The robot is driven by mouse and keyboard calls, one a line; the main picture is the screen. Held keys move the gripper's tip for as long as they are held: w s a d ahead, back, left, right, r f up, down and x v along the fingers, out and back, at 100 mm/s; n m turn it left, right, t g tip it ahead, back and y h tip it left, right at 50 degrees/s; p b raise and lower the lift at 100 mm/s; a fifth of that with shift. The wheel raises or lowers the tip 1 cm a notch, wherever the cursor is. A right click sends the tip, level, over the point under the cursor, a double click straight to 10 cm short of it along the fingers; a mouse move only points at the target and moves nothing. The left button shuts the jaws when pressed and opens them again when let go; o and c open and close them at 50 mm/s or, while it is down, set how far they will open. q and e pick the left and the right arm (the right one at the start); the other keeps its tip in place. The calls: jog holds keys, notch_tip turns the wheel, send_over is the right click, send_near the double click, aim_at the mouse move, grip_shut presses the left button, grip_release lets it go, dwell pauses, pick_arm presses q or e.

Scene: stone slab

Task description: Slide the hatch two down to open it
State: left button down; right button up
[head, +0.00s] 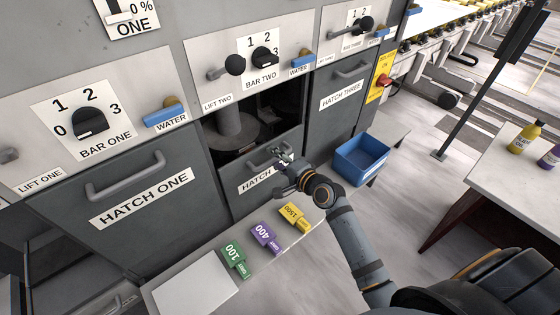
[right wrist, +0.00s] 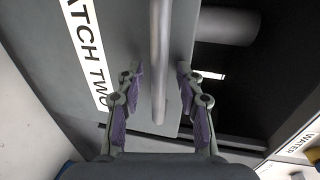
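Hatch two (head: 237,172) is a dark grey panel that sits part way down, with a dark opening (head: 284,102) above it. A grey cylinder (head: 234,124) shows inside the opening. My right gripper (head: 281,160) is at the handle of hatch two and hides part of its label. In the right wrist view, the hatch two handle (right wrist: 160,62) runs between the two fingertips of the right gripper (right wrist: 160,78). The fingers are apart, with a visible gap on each side of the bar. My left gripper is in no view.
Hatch one (head: 110,165) at left and hatch three (head: 345,88) at right are shut. Green (head: 235,258), purple (head: 266,238) and yellow (head: 295,216) weights lie on the ledge below. A blue bin (head: 361,158) stands to the right of the gripper.

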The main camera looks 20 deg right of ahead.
jog(key=v, duration=1.2)
jog(key=shift+f, duration=0.15)
